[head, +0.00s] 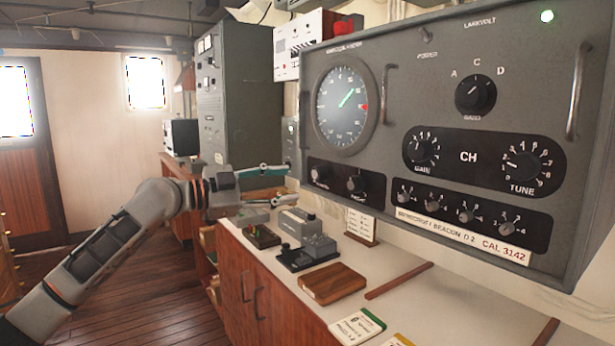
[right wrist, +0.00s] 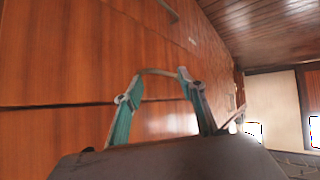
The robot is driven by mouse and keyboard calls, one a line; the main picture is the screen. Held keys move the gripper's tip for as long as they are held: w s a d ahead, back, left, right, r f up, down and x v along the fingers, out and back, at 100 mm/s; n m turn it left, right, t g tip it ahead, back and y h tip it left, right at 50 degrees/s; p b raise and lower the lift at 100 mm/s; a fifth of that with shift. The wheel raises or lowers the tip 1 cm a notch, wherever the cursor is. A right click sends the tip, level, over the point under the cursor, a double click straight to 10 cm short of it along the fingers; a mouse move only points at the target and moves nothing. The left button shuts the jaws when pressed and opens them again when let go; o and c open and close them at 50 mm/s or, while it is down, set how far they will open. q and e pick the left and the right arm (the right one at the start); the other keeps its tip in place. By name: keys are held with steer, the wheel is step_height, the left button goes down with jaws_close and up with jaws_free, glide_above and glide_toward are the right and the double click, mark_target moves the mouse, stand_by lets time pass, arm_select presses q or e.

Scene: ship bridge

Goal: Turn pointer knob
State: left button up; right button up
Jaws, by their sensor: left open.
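A grey radio panel fills the right of the head view. Its black band pointer knob (head: 476,95) sits at the upper right, with letters A, C and D around it. Below are the gain knob (head: 424,150) and the tune knob (head: 523,167), each inside a numbered scale. My left gripper (head: 278,183) is open and empty, left of the panel and above the counter's far end, apart from every knob. My right gripper (right wrist: 160,74) shows in the right wrist view with its fingers apart, facing wooden cabinet fronts. It is not in the head view.
Metal handles (head: 577,90) stand out from the panel. A round dial (head: 346,104) is at its left. The counter (head: 400,275) holds a telegraph key (head: 308,252), a wooden block (head: 332,283) and booklets (head: 357,326). A grey cabinet (head: 240,100) stands behind. The floor at left is clear.

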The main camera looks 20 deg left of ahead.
mark_target(314, 174)
arm_select(q)
steer(key=w+d, duration=0.1)
steer(key=w+d+r, duration=0.1)
steer(key=w, duration=0.1)
steer(key=w+d+r+p, duration=0.1)
steer(key=d, duration=0.1)
steer(key=shift+w+d, duration=0.1)
steer(key=shift+w, duration=0.1)
steer(key=shift+w+d+f, duration=0.2)
steer(key=shift+w+d, duration=0.25)
steer(key=shift+w, duration=0.1)
steer(key=c, duration=1.1)
